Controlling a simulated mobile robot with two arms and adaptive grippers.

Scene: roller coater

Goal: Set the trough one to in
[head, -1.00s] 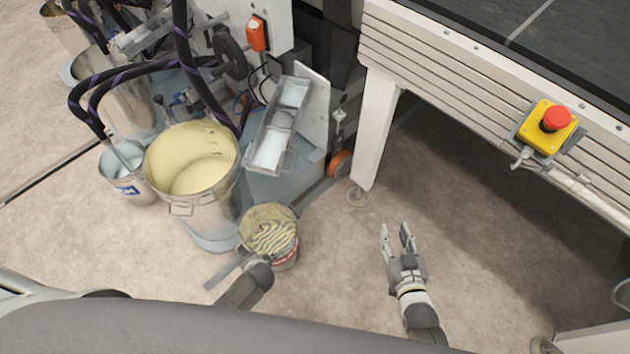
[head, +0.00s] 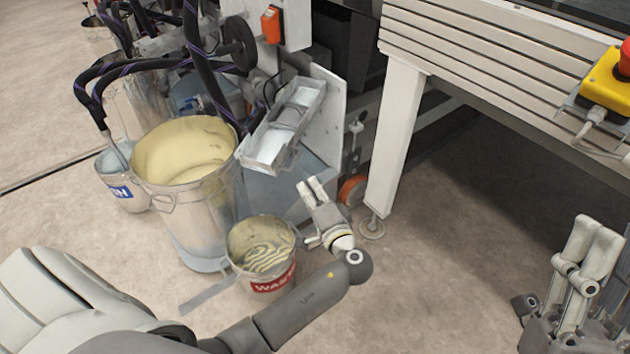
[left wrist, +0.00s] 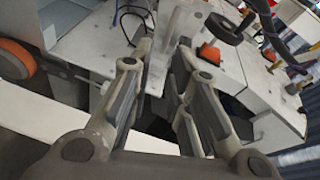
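A metal trough (head: 285,128) with two pale sections is mounted on a white plate of the coater, beside the large cream-filled bucket (head: 188,160). I cannot tell whether it is in or out. My left gripper (head: 311,185) is open and empty, in front of and below the trough, with its fingers pointing up toward the machine. In the left wrist view its fingers (left wrist: 166,72) stand apart with nothing between them. My right gripper (head: 600,228) is open and empty at the right edge, away from the trough.
A waste bucket (head: 262,252) stands on the floor close to my left forearm. An orange switch box (head: 271,24) is above the trough. A white table leg (head: 397,140) and orange wheel (head: 352,190) are right of my left gripper. Dark hoses hang at left.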

